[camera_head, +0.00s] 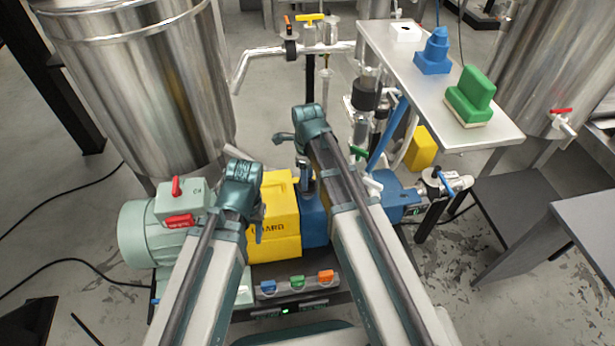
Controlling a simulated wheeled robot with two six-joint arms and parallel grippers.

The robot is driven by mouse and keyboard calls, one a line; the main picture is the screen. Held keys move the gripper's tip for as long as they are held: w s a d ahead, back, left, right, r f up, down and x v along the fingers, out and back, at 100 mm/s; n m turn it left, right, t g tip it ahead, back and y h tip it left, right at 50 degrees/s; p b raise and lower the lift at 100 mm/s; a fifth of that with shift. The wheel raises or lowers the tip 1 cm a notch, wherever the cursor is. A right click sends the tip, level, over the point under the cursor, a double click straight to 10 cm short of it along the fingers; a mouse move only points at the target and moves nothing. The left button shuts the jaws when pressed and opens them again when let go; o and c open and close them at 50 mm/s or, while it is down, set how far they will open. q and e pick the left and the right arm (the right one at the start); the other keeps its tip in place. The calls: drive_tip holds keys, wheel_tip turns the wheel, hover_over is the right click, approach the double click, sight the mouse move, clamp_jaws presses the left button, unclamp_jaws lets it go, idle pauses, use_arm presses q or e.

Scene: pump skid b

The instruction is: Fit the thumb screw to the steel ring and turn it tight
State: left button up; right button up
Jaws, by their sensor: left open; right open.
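I cannot make out the thumb screw or the steel ring for certain at this size; they may be hidden behind my arms. My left gripper (246,193) is open, in front of the left edge of the yellow coupling guard (279,213). My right gripper (301,152) is open, above and behind the guard, near the blue pump body (314,222). I see nothing held in either gripper.
A pale green motor (147,232) with red levers stands left of the guard. Blue, green and orange buttons (297,282) line the front. A steel tank (140,85) stands behind left. A raised metal shelf (487,132) carries blue and green blocks. A valve (436,184) sits right.

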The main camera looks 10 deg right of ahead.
wheel_tip(320, 180, up, 14)
drive_tip(key=p, duration=1.3)
drive_tip(key=shift+p, duration=0.3)
drive_tip(key=shift+f, duration=0.15)
drive_tip(key=s+a+n+h, duration=0.1)
drive_tip(key=s+a+n, duration=0.2)
drive_tip(key=s+n, duration=0.8)
drive_tip(key=s+a+n, duration=0.3)
drive_tip(key=s+n, duration=0.2)
drive_tip(key=n, duration=1.2)
wheel_tip(320, 180, up, 17)
drive_tip(key=p, duration=1.6)
drive_tip(key=shift+f, duration=0.2)
drive_tip(key=shift+w, duration=0.1)
